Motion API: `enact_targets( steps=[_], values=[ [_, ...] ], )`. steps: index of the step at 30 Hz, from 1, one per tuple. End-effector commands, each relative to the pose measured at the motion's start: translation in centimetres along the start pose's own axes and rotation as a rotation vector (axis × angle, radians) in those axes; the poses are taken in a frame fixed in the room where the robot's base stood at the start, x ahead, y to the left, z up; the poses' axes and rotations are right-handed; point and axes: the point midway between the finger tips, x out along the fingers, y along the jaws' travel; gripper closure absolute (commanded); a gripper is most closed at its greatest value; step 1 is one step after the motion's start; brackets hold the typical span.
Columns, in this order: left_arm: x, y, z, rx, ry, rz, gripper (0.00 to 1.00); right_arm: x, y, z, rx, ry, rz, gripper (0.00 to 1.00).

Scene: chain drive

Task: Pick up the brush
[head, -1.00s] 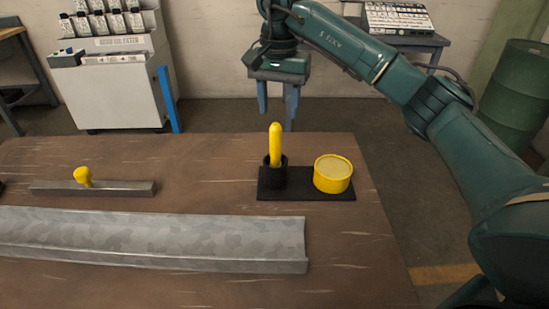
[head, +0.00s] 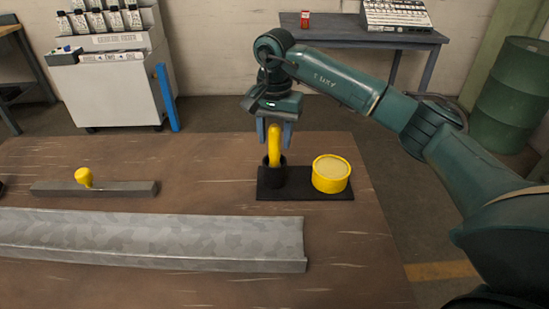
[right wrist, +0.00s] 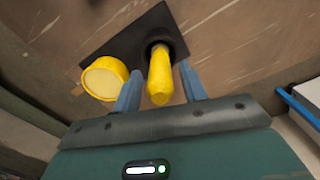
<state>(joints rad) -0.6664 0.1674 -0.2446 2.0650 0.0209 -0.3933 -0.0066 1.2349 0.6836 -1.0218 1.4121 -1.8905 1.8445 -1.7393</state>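The brush stands upright in a black cup on a black base plate (head: 310,194); only its yellow handle (head: 273,146) shows, and its bristles are hidden in the cup. My right gripper (head: 274,140) is lowered over the handle from above. In the right wrist view, the handle (right wrist: 160,76) stands between the two blue-grey fingers (right wrist: 161,88), with a visible gap on both sides. The fingers are open. My left gripper does not show in either current view.
A yellow tin (head: 331,174) stands on the same base plate, close right of the cup. A long grey metal channel (head: 150,238) and a metal bar with a yellow knob (head: 84,177) lie left on the brown table (head: 205,170). The right table area is clear.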

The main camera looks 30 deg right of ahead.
Motion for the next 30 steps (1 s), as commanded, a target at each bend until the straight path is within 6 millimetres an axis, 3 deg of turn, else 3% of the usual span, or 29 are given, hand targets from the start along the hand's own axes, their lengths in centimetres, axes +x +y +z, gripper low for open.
enact_targets(
  steps=[15,23,30],
  values=[
    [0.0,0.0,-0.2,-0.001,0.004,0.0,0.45,-0.1,0.0,0.0,0.0,0.0,0.0,0.99],
    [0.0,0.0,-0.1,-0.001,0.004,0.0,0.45,-0.4,0.0,0.0,0.0,0.001,-0.001,0.99],
    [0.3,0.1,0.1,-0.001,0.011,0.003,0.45,-4.4,-0.1,0.0,0.0,0.003,-0.005,0.99]
  ],
)
